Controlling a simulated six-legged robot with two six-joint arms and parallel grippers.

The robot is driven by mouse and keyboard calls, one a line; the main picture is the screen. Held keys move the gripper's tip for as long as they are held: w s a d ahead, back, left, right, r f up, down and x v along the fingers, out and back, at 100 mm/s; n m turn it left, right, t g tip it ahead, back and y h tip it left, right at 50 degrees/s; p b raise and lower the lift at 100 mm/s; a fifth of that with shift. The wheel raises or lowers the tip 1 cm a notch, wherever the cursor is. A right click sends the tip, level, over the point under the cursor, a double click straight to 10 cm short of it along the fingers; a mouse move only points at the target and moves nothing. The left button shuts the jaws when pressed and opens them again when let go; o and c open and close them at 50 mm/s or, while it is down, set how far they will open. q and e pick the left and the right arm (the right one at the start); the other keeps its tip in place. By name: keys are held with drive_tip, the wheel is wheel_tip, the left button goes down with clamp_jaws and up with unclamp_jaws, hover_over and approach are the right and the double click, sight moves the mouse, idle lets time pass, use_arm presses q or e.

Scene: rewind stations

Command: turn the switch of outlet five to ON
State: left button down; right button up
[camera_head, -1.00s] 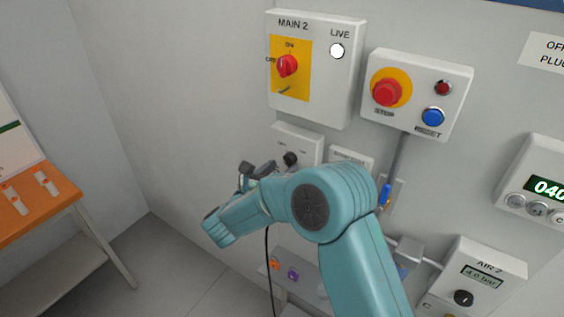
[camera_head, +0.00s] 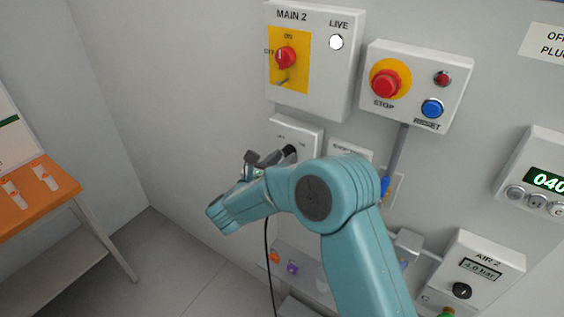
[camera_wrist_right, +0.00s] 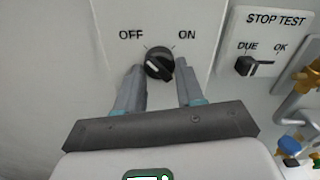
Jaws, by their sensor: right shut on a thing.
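The switch is a black rotary knob (camera_wrist_right: 160,62) on a pale box with OFF at left and ON at right. The switch box (camera_head: 301,133) also shows in the head view, below the MAIN 2 box. My right gripper (camera_wrist_right: 160,72) is shut on the knob, one finger on each side. In the head view my right gripper (camera_head: 283,158) reaches the box from the left. The outlet number is not visible. My left gripper is out of view.
The MAIN 2 box (camera_head: 316,85) and the STOP and RESET box (camera_head: 412,112) are just above. A STOP TEST box (camera_wrist_right: 270,50) with its own knob is close on the right. An orange-topped table (camera_head: 35,205) stands at the left.

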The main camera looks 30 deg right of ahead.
drive_tip(key=m+b, duration=0.7)
drive_tip(key=b, duration=0.3)
drive_tip(key=m+b, duration=0.7)
drive_tip(key=b, duration=0.3)
drive_tip(key=shift+w+a+f, duration=0.1)
drive_tip(key=shift+w+f, duration=0.1)
drive_tip(key=shift+r+m+b, duration=0.25)
drive_tip(key=shift+m+b, duration=1.35)
drive_tip(key=shift+m, duration=0.2)
drive_tip(key=o, duration=1)
drive_tip(key=shift+r, duration=0.1)
drive_tip(key=shift+o, duration=0.2)
